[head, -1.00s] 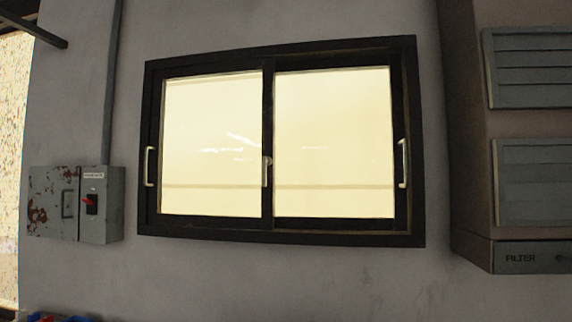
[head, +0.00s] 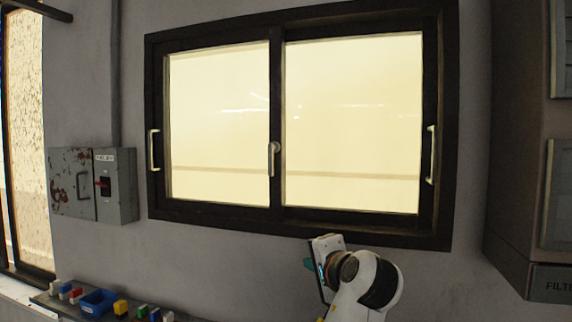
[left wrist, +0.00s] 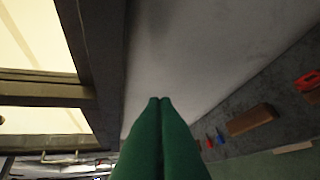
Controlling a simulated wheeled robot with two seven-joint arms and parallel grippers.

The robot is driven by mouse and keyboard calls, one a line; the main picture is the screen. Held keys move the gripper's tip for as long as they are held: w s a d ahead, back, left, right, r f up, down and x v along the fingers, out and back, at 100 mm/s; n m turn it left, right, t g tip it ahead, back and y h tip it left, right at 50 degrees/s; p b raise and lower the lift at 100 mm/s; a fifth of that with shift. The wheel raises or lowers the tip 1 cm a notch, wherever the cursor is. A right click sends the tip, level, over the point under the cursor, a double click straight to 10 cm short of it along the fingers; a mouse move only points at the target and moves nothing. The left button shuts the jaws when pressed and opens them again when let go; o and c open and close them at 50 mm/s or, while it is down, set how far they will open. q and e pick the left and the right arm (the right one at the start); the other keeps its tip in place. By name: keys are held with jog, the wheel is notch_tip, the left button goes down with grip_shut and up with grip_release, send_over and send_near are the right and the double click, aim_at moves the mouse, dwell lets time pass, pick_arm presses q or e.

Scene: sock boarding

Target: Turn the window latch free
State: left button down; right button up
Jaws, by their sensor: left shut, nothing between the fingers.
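The window latch (head: 273,158) is a small pale lever with a round pivot on the dark middle upright of the sliding window (head: 300,215). It hangs pointing down. My left gripper (head: 309,264) is in the head view below the window's bottom frame, right of and below the latch, and apart from it. In the left wrist view its green fingers (left wrist: 160,101) are pressed together with nothing between them. The latch cannot be made out in that view; part of the window frame (left wrist: 95,60) shows at left. My right gripper is not in view.
Pale pull handles (head: 153,150) stand at both window sides. A grey switch box (head: 115,200) with a red switch is on the wall at left. A shelf at lower left holds a blue bin (head: 98,302) and small coloured items. A large vented cabinet (head: 515,200) stands out at right.

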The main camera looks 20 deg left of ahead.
aim_at(272, 159)
pick_arm(q)
jog(key=s+d+r+y, duration=0.1)
jog(key=s+d+r, duration=0.1)
jog(key=r, duration=0.7)
jog(key=s+d+r+t+y, duration=0.1)
jog(key=s+d+r+y, duration=0.1)
jog(key=r, duration=0.7)
jog(key=shift+s+r+y, duration=0.15)
jog(key=shift+s+y, duration=0.05)
jog(key=shift+y, duration=0.1)
jog(key=shift+w, duration=0.15)
jog(key=p+x, duration=0.2)
jog(key=x, duration=0.2)
jog(key=a+p+x, duration=0.1)
jog(key=p+x, duration=0.2)
jog(key=x, duration=0.1)
jog(key=s+p+x, duration=0.1)
jog(key=p+x, duration=0.2)
jog(key=x, duration=0.1)
jog(key=shift+s+a+r, duration=0.15)
jog(key=shift+r, duration=0.05)
jog(key=shift+a+f, duration=0.15)
jog(key=shift+a, duration=0.55)
